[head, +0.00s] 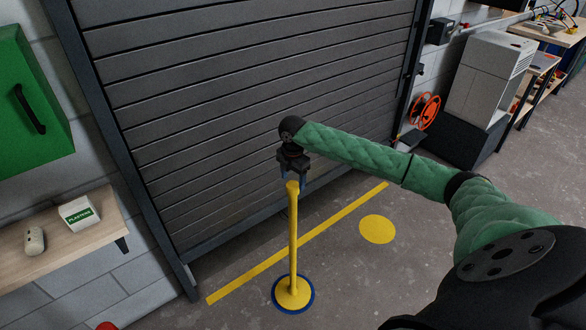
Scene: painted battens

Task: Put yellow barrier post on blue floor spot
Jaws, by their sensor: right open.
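The yellow barrier post (293,235) stands upright on its round yellow base in the head view. The base sits on the blue floor spot (275,297), whose blue rim shows all around it. My right gripper (292,183) is at the top of the post, pointing down, with its fingers open around or just beside the post's head; I cannot tell which. My left gripper is not in view.
A grey roller shutter (250,90) stands behind the post. A yellow line (330,228) and a yellow floor spot (377,229) mark the floor. A wooden shelf (60,250) is at left. The floor right of the post is clear.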

